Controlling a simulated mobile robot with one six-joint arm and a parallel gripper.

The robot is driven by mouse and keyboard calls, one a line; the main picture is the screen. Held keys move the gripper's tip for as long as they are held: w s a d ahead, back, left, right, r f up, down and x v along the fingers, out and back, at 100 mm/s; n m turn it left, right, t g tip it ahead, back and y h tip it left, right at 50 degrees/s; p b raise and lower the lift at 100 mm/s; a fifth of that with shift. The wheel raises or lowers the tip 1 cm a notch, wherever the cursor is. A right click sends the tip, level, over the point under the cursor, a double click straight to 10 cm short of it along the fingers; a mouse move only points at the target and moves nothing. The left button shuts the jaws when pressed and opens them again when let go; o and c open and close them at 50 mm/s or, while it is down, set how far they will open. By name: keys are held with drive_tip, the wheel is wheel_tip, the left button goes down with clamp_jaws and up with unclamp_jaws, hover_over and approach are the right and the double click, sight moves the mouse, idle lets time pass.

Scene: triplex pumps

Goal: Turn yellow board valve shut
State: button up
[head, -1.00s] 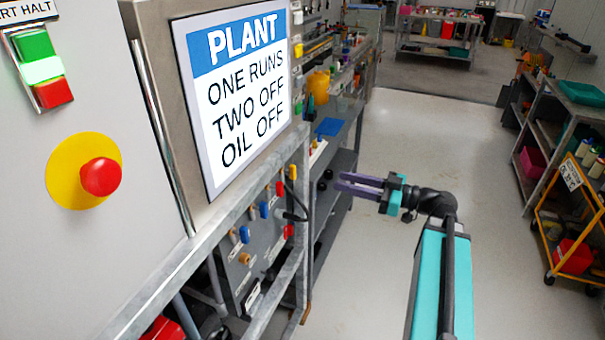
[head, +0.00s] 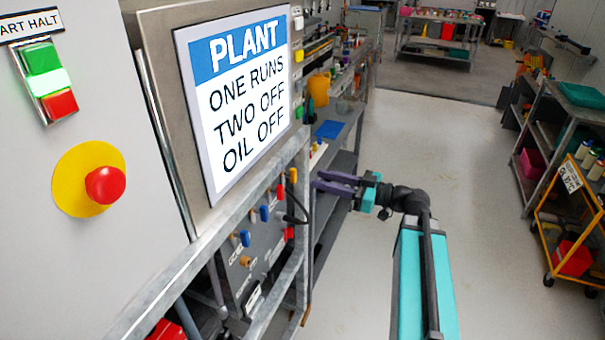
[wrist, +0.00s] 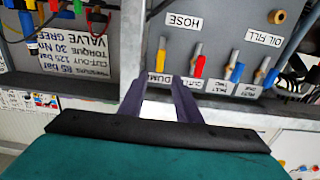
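The yellow valve handle (head: 293,175) is on the grey valve board (wrist: 222,25) under the PLANT sign. In the wrist view the yellow handle (wrist: 161,55) stands upright in the picture above a partly hidden label reading "DUM". My gripper (head: 318,181) points left at the board with its purple fingers. In the wrist view the gripper (wrist: 160,83) has a clear gap between its fingertips, and the yellow handle shows just beyond that gap, apart from the fingers. Nothing is held.
A red handle (wrist: 199,66) and a blue handle (wrist: 237,72) sit right of the yellow one in the wrist view. A metal frame post (wrist: 132,40) stands close to the left finger. The grey floor (head: 430,150) right of my arm is clear.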

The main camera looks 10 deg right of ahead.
sight(293, 176)
drive_tip(key=shift+p+x, duration=0.6)
drive_tip(key=shift+x, duration=3.1)
clamp_jaws()
